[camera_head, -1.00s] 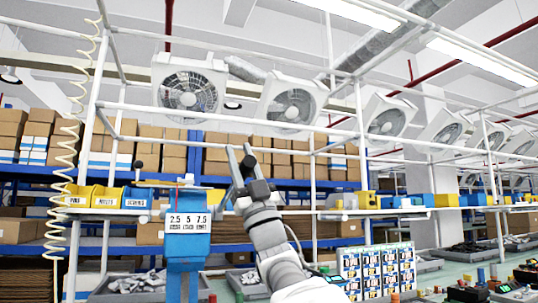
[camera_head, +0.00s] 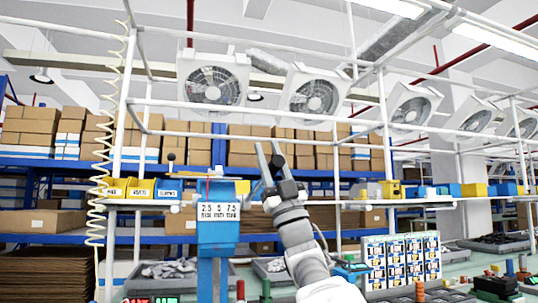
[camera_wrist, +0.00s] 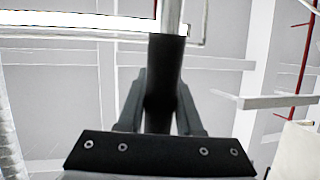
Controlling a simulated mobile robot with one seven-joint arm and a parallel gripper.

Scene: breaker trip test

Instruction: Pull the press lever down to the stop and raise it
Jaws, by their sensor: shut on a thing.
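The blue press (camera_head: 217,232) stands on a blue post at the lower centre-left of the head view. A white label with numbers is on its front. My gripper (camera_head: 268,162) is just right of and above the press, its fingers pointing up. In the wrist view, the fingers (camera_wrist: 161,105) are shut on a dark cylindrical grip, which I take to be the press lever (camera_wrist: 167,62). A bright metal rod continues from the grip's far end. In the head view my gripper hides most of the lever, so its angle is hard to tell.
White frame posts (camera_head: 126,150) and crossbars surround the press. Yellow bins (camera_head: 140,188) sit on the shelf at left. A panel of coloured labels (camera_head: 400,262) and grey trays (camera_head: 165,272) stand on the bench. A coiled hose (camera_head: 103,150) hangs at left.

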